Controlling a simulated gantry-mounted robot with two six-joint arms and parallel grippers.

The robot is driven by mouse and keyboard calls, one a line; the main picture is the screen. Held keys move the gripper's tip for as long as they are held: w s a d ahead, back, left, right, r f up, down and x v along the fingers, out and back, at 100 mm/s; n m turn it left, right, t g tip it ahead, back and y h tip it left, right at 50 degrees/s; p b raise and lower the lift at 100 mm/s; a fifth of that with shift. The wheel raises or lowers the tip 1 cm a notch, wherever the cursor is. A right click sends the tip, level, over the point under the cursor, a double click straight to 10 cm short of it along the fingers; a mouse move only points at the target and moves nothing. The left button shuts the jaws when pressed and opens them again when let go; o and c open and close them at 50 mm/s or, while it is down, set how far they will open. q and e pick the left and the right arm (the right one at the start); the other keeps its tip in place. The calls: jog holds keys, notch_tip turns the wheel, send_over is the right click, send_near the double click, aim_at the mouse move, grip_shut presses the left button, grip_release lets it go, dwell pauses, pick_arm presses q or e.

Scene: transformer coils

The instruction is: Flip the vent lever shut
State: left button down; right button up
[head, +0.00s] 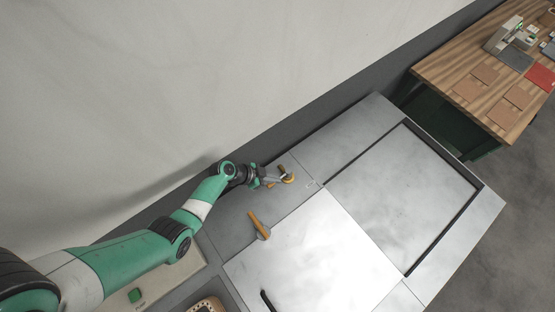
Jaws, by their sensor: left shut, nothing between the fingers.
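My left gripper (273,181) is at the end of the green and white arm, low over the back part of the grey metal bench. It is shut and empty. A small yellow-orange fitting (289,179) with a dark part is right at its fingertips; I cannot tell whether they touch. An orange bar-shaped handle (257,222) lies tilted on the bench, nearer to me and apart from the gripper. No label shows which of these is the vent lever. The fitting is partly hidden by the gripper. My right gripper is out of view.
The grey bench (355,128) has a bright raised plate (315,255) and a large recessed panel (405,195) to the right. A wooden table (440,75) with trays stands at upper right. A wall runs behind.

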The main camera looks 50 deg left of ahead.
pick_arm(q)
jog(key=a+r+p, duration=0.1)
jog(key=r+p, duration=0.1)
jog(key=r, duration=0.1)
jog(key=shift+w+a, duration=0.1)
jog(key=shift+a, duration=0.3)
jog(key=shift+a+r, duration=0.2)
jog(key=shift+a, duration=0.25)
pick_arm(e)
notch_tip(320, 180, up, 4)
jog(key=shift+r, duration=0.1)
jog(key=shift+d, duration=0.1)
